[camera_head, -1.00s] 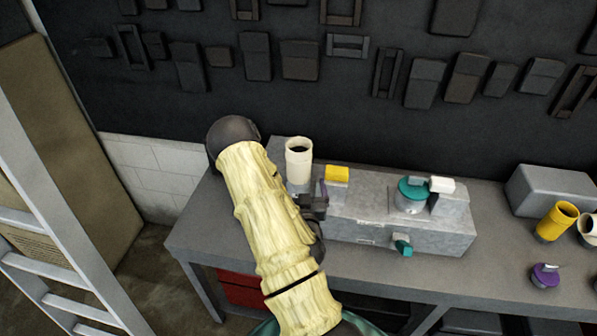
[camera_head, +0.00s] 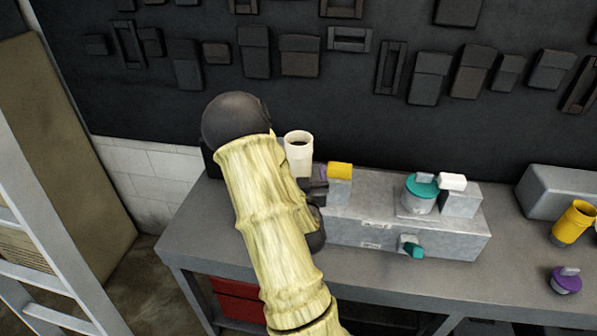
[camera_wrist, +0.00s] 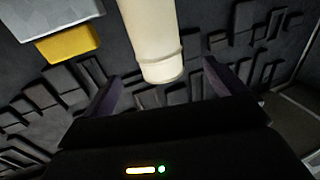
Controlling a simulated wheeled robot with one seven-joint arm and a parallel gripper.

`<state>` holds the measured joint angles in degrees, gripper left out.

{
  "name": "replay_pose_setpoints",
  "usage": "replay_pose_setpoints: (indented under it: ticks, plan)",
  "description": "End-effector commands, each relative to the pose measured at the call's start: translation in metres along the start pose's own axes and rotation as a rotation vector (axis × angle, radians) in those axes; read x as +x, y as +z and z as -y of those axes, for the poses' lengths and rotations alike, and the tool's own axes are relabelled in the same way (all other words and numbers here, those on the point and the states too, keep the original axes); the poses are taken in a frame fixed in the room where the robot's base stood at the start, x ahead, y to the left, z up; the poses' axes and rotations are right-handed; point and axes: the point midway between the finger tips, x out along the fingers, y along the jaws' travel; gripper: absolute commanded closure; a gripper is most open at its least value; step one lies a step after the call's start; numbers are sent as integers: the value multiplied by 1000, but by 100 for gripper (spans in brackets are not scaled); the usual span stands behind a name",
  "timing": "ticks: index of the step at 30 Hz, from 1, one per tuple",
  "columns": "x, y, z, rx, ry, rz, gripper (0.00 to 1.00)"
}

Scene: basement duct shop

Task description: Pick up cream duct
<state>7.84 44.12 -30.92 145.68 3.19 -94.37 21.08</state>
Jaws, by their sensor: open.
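The cream duct (camera_head: 299,158) is an upright, open-topped tube standing at the left end of the grey metal box on the bench. My arm hides its lower left part. My gripper (camera_head: 316,188) is close to the duct's lower right side in the head view. In the wrist view the cream duct (camera_wrist: 150,35) shows large at top centre, with its rimmed end lined up between the two spread fingers of my gripper (camera_wrist: 160,88). The gripper is open and empty. I cannot tell whether the fingers touch the duct or how deep it lies between them.
A yellow-topped block (camera_head: 340,171) stands just right of the gripper. Farther right on the metal box (camera_head: 450,240) are a teal-lidded canister (camera_head: 420,192) and a white-topped block (camera_head: 452,182). A yellow tube (camera_head: 573,222) and a purple-lidded piece (camera_head: 566,279) stand at the bench's right.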

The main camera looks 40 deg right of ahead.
Motion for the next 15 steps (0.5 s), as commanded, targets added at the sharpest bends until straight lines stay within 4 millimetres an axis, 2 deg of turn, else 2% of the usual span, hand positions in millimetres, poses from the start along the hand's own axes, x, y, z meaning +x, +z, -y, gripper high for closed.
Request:
replay_pose_setpoints:
  ticks: [13,15]
  plan:
    - [2,3,-2,3,1,0,4]
    - [12,-2,-2,0,0,3,4]
